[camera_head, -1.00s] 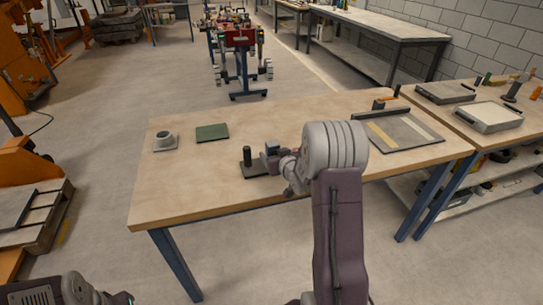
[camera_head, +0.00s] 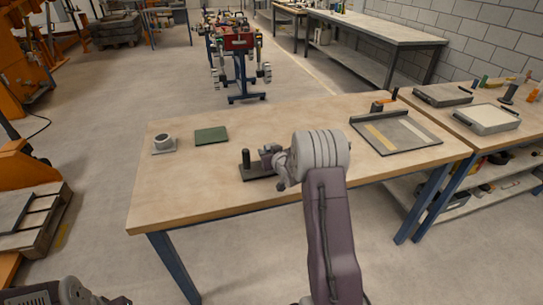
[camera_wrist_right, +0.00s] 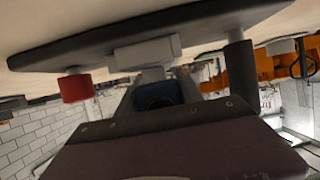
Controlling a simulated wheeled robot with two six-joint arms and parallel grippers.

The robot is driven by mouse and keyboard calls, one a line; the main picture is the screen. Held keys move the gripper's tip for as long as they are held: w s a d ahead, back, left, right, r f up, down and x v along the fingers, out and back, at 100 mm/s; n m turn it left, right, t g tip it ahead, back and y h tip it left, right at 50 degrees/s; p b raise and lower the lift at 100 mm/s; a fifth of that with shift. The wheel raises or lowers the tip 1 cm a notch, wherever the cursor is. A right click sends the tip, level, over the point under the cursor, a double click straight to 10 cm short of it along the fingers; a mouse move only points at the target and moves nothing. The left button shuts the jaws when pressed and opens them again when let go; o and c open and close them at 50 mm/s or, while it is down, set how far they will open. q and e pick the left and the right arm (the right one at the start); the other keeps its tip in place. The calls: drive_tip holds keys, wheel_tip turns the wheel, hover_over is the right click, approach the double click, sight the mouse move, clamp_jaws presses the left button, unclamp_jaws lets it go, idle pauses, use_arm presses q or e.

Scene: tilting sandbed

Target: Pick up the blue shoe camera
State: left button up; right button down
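In the wrist view, a dark blue body (camera_wrist_right: 158,95), likely the blue shoe camera, shows between the fingers of my right gripper (camera_wrist_right: 158,88). It is partly hidden by the gripper's body. Beside it are a dark base plate (camera_wrist_right: 100,50) with a pale block, a black post (camera_wrist_right: 240,75) and a red knob (camera_wrist_right: 77,88). In the head view, my right gripper (camera_head: 270,155) is at the base plate (camera_head: 255,173), right of the black post (camera_head: 246,158). Whether the fingers touch the blue body is unclear. My left arm's end (camera_head: 118,301) is cut off at the bottom left.
On the wooden table (camera_head: 200,185) lie a white cup on a grey pad (camera_head: 163,144), a green mat (camera_head: 211,135), and a framed tray (camera_head: 395,133) at the right. The table's front left is clear. A second table with trays (camera_head: 486,118) adjoins at the right.

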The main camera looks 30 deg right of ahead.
drive_tip(key=r, duration=0.1)
drive_tip(key=r+p, duration=0.1)
drive_tip(key=r, duration=0.3)
drive_tip(key=shift+s+d, duration=0.15)
drive_tip(key=shift+d, duration=0.1)
drive_tip(key=s+d+r+p, duration=0.4)
drive_tip(key=s+d+r, duration=0.2)
drive_tip(key=s+d, duration=0.1)
drive_tip(key=shift+s+d, duration=0.35)
drive_tip(key=shift+d, duration=0.2)
